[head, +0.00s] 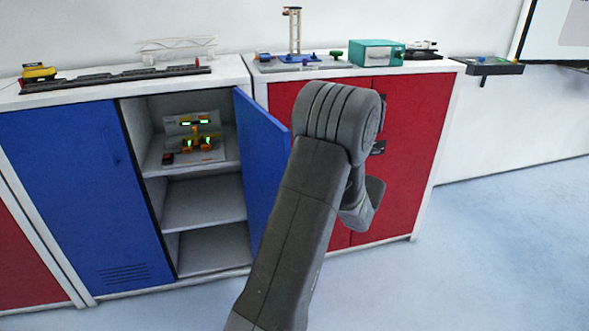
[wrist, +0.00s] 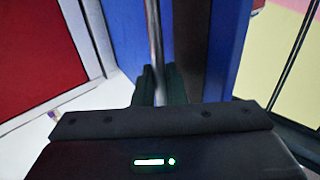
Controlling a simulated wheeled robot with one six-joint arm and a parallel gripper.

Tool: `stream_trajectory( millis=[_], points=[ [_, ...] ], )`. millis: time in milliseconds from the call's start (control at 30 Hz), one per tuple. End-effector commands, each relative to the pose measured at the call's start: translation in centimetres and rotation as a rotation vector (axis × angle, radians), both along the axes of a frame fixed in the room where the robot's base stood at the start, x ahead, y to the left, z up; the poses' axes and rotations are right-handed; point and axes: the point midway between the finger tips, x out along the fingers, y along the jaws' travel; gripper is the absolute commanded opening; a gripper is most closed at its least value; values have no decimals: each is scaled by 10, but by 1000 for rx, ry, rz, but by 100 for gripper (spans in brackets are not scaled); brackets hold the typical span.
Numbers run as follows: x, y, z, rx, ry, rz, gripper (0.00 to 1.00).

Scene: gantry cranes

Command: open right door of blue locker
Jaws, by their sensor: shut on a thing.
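The blue locker (head: 65,180) has a left door that is closed and a right door (head: 258,165) that stands open, swung out towards me. Inside, grey shelves (head: 205,205) show, with a small model with green lights (head: 196,140) on the upper one. In the wrist view the blue door (wrist: 183,35) runs up the middle behind a thin vertical metal handle (wrist: 154,35). My gripper (wrist: 159,80) is shut on that handle, with a dark finger on each side. In the head view my arm hides the gripper, the handle and part of the door.
A red locker (head: 415,150) stands to the right, close to the open door, and another red door (head: 25,255) is at the left edge. Models and a teal box (head: 370,53) stand on top. The floor at right is clear.

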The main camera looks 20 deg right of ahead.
Motion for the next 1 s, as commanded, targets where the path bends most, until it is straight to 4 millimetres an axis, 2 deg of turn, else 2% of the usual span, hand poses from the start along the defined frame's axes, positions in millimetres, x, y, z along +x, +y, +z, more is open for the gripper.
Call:
stream_trajectory(
  millis=[33, 200, 233, 267, 600, 767, 1000],
  points=[
    [2, 1, 5, -4, -9, 3, 0],
    [2, 1, 6, -4, -10, 2, 0],
    [2, 1, 6, -4, -10, 2, 15],
    [2, 1, 6, -4, -10, 2, 16],
    [-3, -3, 3, -1, -5, -1, 16],
    [-21, -16, 2, -1, -3, -4, 16],
    [-64, -48, 3, -2, -5, -3, 16]
  ],
)
